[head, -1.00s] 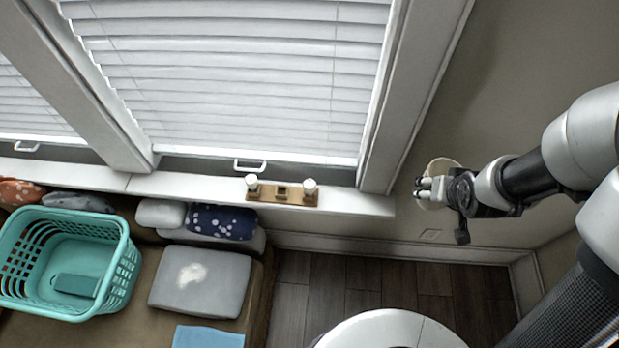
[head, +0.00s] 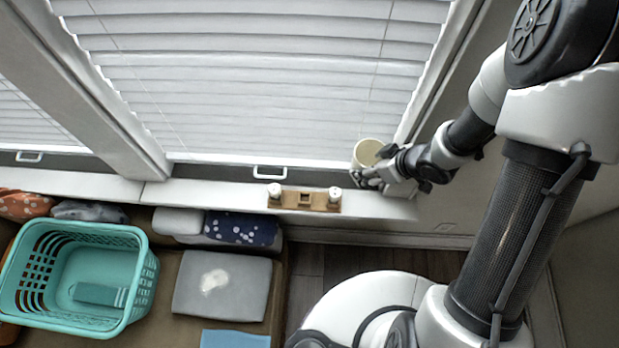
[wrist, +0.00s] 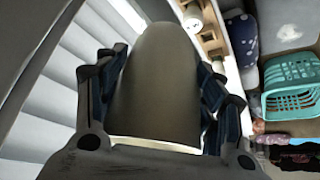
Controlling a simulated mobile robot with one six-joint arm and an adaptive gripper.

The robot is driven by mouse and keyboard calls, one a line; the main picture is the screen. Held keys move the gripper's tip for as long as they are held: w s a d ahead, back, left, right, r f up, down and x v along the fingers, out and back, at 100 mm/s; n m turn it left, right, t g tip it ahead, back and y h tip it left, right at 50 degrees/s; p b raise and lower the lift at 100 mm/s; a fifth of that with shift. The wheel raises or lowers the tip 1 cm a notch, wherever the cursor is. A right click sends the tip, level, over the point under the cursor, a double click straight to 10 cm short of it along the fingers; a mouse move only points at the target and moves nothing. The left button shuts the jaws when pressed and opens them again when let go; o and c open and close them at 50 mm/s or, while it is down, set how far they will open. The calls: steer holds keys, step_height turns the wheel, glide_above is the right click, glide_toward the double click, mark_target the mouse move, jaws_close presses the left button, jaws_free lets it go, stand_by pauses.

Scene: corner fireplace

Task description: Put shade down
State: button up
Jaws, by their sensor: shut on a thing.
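The shade (head: 367,151) is a cream, cup-like piece, seen in the head view just above the right end of the white window sill. My gripper (head: 368,174) is shut on it. In the wrist view the shade (wrist: 162,85) fills the middle, between the two fingers of my gripper (wrist: 160,95). A wooden holder (head: 305,199) with two white knobs and a square centre piece lies on the sill, left of the shade. I cannot tell whether the shade touches the sill.
White blinds (head: 260,80) hang close behind the shade. The sill (head: 385,205) has a bare stretch right of the holder. Below left are a teal basket (head: 120,325), a grey cushion (head: 240,275) and a spotted navy pillow (head: 245,228) on a brown seat.

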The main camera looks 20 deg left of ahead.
steer(key=f+b, duration=0.3)
steer(key=f, duration=0.3)
steer(key=f+b, duration=0.3)
steer(key=f, duration=0.4)
steer(key=f+b, duration=0.3)
steer(key=f, duration=0.4)
steer(key=shift+d, duration=0.25)
steer(key=shift+s, duration=0.1)
steer(key=o, duration=1)
steer(key=shift+f, duration=0.2)
steer(key=o, duration=0.5)
steer(key=shift+r, duration=0.15)
